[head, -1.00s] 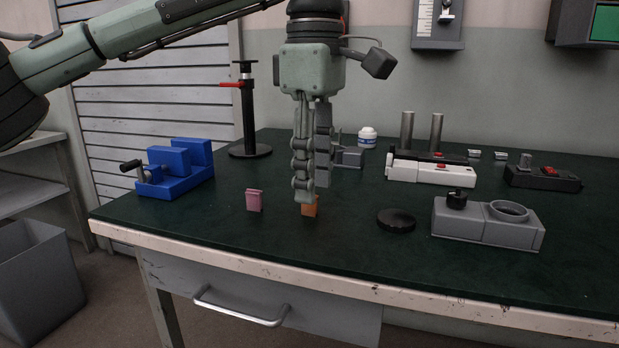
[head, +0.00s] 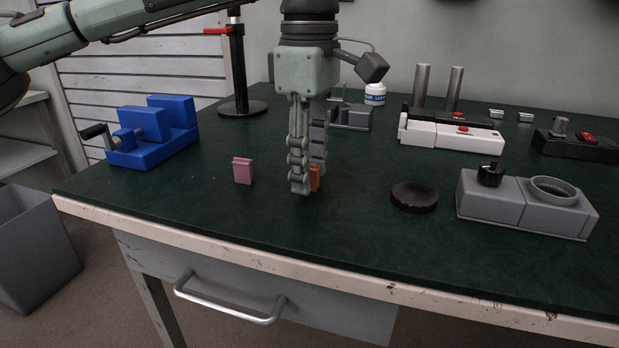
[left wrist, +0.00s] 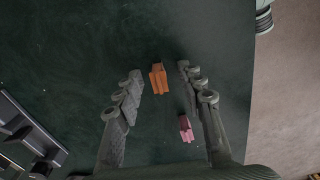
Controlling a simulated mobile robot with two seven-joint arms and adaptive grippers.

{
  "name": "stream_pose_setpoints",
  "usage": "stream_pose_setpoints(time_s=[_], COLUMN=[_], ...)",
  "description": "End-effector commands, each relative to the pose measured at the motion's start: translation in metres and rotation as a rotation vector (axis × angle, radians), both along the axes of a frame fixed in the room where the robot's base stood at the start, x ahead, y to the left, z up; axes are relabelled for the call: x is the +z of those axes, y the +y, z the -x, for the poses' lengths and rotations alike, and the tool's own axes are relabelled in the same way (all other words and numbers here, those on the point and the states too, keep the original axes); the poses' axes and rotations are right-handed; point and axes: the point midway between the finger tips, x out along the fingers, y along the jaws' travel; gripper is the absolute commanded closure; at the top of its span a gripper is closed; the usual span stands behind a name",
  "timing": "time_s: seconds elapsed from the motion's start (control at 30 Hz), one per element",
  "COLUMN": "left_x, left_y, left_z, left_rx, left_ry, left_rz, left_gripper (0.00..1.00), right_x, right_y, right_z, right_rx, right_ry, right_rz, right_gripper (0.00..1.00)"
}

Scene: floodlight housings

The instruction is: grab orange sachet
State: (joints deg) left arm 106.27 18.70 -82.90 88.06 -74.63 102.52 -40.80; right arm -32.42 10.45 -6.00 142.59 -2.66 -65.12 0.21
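The orange sachet (head: 315,178) stands on the dark green tabletop, partly hidden behind the near finger of my left gripper (head: 309,180) in the head view. In the left wrist view the orange sachet (left wrist: 158,79) shows in the gap between the two fingertips of my left gripper (left wrist: 159,73), nearer the left one. The fingers are apart, with dark tabletop visible on both sides of the sachet. The gripper points down and is open. My right gripper is in neither view.
A pink sachet (head: 243,170) stands to the left; in the left wrist view it (left wrist: 186,128) appears near the right finger. A black disc (head: 414,196) and grey housing (head: 525,203) lie to the right. A blue vise (head: 152,135) stands left. The table's front edge is close.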

Motion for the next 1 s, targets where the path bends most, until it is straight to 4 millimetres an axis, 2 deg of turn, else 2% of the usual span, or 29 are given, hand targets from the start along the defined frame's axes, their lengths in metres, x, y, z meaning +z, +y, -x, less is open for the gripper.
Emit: stream_pose_setpoints(time_s=[0.07,0.27,0.57,0.87,1.0], left_x=[-0.0057,-0.0057,-0.0053,-0.0045,0.0028], left_y=[0.0001,0.0,0.0,-0.0001,-0.0005], left_z=[0.0,-0.0002,-0.0002,-0.0002,-0.0003], left_rx=[0.0,0.001,0.0,0.0,0.0], left_ry=[0.0,-0.001,-0.001,-0.001,-0.003], left_rz=[0.0,0.0,0.0,0.0,0.001], left_gripper=[0.61,0.62,1.0,1.0,1.0], right_x=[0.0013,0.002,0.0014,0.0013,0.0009], right_y=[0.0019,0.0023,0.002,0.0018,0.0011], right_z=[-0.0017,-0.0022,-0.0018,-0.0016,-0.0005], right_rx=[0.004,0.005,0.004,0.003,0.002], right_ry=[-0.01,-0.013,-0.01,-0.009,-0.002], right_rz=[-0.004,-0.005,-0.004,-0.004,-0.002], right_gripper=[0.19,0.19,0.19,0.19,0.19])
